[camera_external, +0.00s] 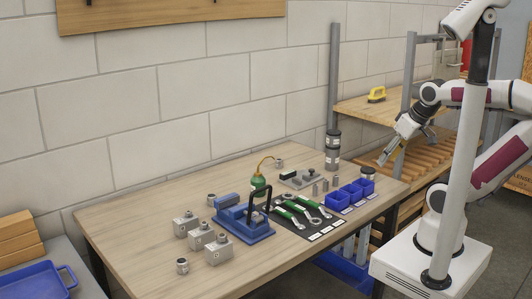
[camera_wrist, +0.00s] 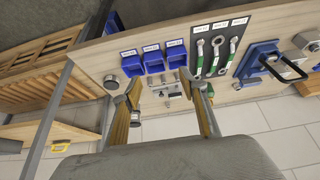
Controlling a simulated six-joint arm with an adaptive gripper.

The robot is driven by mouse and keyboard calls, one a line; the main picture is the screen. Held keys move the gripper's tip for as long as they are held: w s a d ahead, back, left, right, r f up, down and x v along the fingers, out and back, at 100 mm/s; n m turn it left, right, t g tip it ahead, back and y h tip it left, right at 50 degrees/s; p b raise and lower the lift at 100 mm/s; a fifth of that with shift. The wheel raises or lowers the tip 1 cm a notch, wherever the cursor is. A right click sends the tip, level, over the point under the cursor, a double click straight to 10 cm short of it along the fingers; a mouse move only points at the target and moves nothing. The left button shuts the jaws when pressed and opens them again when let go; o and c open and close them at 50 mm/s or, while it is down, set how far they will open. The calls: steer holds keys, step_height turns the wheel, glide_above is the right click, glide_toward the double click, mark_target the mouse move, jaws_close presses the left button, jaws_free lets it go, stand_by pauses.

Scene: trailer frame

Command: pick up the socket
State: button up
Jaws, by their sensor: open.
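I cannot tell which one is the task's socket. In the wrist view, small metal parts show behind the bins between my fingers, too small to tell apart. My gripper (camera_external: 385,158) is above the bench's right end, to the right of the cylinders and apart from them. In the wrist view my gripper (camera_wrist: 162,80) has its two fingers spread wide with nothing held between them.
Labelled blue bins (camera_external: 351,193) stand near the cylinders. Green-handled wrenches (camera_external: 300,212) lie on a dark mat. A blue vise (camera_external: 243,221), metal blocks (camera_external: 218,249) and a green oil can (camera_external: 258,182) are further left. A grey post (camera_external: 333,80) rises behind.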

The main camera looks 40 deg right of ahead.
steer(key=w+a+r+n+t+y, duration=0.1)
steer(key=w+a+r+n+y, duration=0.1)
steer(key=w+a, duration=0.75)
steer(key=w+a+r+n+t+y, duration=0.15)
steer(key=w+a, duration=0.45)
steer(key=a, duration=0.6)
steer(key=w+a+r+n+t+y, duration=0.1)
steer(key=w+a+n+y, duration=0.15)
steer(key=w+a, duration=0.7)
steer(key=a+f+y, duration=0.1)
steer(key=a+f, duration=0.2)
steer(key=a, duration=0.7)
steer(key=a+f+y, duration=0.1)
steer(key=a+f, duration=0.1)
steer(key=a, duration=0.7)
steer(key=s+a+f+t, duration=0.1)
steer(key=s+a+f, duration=0.2)
steer(key=a+f, duration=0.2)
steer(key=s+a+f+n+t, duration=0.1)
steer(key=s+a+f, duration=0.2)
steer(key=a+f, duration=0.3)
steer(key=a, duration=0.3)
steer(key=shift+s, duration=0.25)
steer(key=shift+f, duration=0.1)
